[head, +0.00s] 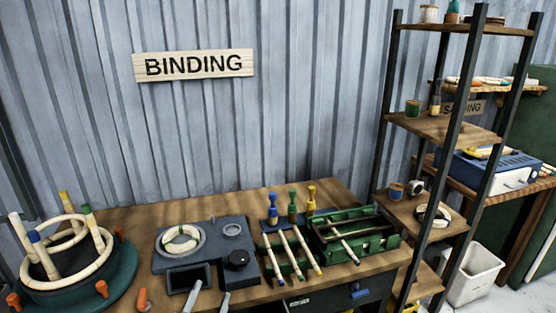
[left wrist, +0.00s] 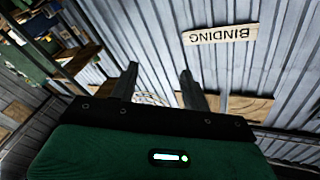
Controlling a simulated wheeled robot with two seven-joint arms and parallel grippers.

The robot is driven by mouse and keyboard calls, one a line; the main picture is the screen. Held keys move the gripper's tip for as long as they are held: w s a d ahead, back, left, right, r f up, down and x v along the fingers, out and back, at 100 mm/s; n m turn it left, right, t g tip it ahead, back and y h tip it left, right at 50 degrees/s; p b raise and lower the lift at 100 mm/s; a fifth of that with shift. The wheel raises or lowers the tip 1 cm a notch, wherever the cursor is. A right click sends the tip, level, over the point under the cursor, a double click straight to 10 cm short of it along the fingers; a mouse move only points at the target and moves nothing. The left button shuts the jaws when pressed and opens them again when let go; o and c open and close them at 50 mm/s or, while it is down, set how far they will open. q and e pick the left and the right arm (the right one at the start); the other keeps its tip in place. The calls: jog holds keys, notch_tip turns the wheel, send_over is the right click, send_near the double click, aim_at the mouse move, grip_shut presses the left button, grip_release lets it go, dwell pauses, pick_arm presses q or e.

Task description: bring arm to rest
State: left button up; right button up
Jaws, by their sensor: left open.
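My left gripper (head: 208,297) shows at the bottom edge of the head view, only its two grey fingertips in sight, in front of the blue-grey binding station on the bench. In the left wrist view my left gripper (left wrist: 159,72) has its two fingers apart with nothing held between them. That view is upside down and shows the wall and the BINDING sign beyond the fingers. My right gripper is in neither view.
The wooden bench (head: 140,215) carries a ring jig (head: 75,275) with rattan hoops, the binding station (head: 212,238), and a green rack (head: 365,245) beside several rattan sticks. A shelf unit (head: 440,125) stands at the right, with a white bin (head: 478,275) by it.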

pick_arm(q)
jog(key=s+a+f+n+g+y, duration=0.35)
jog(key=a+f, duration=0.25)
jog(key=f, duration=0.2)
jog(key=s+a+f+n+g, duration=0.1)
jog(key=s+a+f+g, duration=0.1)
jog(key=s+f+g, duration=0.6)
jog(key=s+a+f+n+g, duration=0.1)
jog(key=s+f+g, duration=0.4)
jog(key=s, duration=0.5)
notch_tip(320, 180, down, 30)
jog(key=s+a+f+g+p, duration=0.1)
jog(key=s+f, duration=0.9)
jog(key=s+a+f+g, duration=0.1)
jog(key=s+a+f, duration=0.1)
jog(key=s+f, duration=0.7)
jog(key=shift+s+a+f+p, duration=0.3)
jog(key=shift+s+f+p, duration=0.05)
jog(key=shift+s, duration=0.2)
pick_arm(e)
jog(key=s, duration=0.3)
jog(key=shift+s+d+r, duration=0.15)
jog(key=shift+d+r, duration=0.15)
pick_arm(q)
jog(key=shift+h, duration=0.25)
